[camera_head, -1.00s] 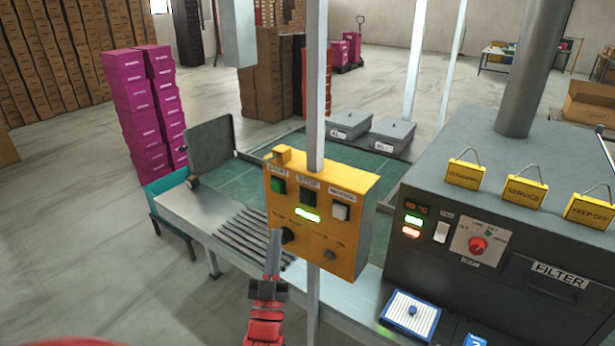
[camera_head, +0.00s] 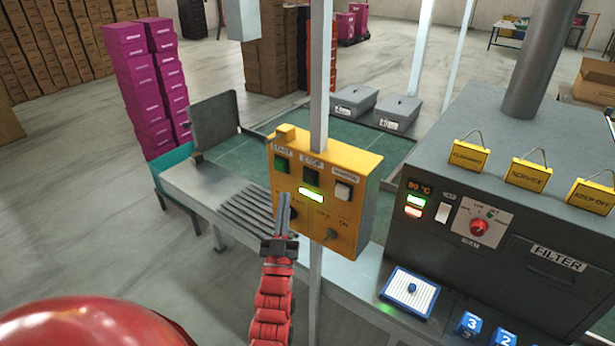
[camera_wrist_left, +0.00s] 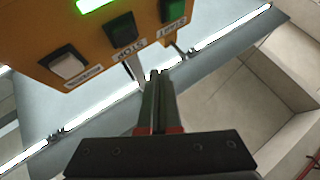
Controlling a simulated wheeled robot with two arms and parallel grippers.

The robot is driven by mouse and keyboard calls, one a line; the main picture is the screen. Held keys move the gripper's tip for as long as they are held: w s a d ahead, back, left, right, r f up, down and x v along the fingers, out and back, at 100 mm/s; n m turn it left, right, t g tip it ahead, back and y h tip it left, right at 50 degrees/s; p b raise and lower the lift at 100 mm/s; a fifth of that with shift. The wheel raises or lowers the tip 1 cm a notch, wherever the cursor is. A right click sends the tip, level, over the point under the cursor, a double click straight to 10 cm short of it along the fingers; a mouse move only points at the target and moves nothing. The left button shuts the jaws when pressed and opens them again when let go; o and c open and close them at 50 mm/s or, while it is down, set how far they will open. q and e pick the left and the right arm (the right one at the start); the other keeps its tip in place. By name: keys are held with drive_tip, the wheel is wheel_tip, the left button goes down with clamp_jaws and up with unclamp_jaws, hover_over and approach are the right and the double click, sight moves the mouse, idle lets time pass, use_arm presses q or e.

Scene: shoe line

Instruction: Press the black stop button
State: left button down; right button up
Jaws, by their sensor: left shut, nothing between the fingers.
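The black stop button (camera_head: 311,175) is on the front of the yellow control box (camera_head: 350,218), under a STOP label. It sits between a green start button (camera_head: 282,165) and a white button (camera_head: 342,191). In the left wrist view the stop button (camera_wrist_left: 123,30) is at the top, above the fingertips. My left gripper (camera_head: 285,196) is shut and empty, in front of the box, below and left of the stop button. It also shows in the left wrist view (camera_wrist_left: 157,75), apart from the button. My right gripper is not in view.
A lit green display (camera_head: 311,195) and lower knobs are on the box, which is fixed to a grey post (camera_head: 319,70). A dark machine (camera_head: 490,215) with a red knob stands at right. A metal conveyor (camera_head: 215,192) runs behind at left.

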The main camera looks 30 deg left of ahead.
sight(303, 172)
use_arm(q)
drive_tip(key=shift+w+d+b, duration=0.2)
drive_tip(key=shift+w+b, duration=0.25)
drive_tip(key=shift+w, duration=2.35)
drive_tip(key=shift+w+b, duration=0.45)
drive_tip(key=shift+b, duration=0.15)
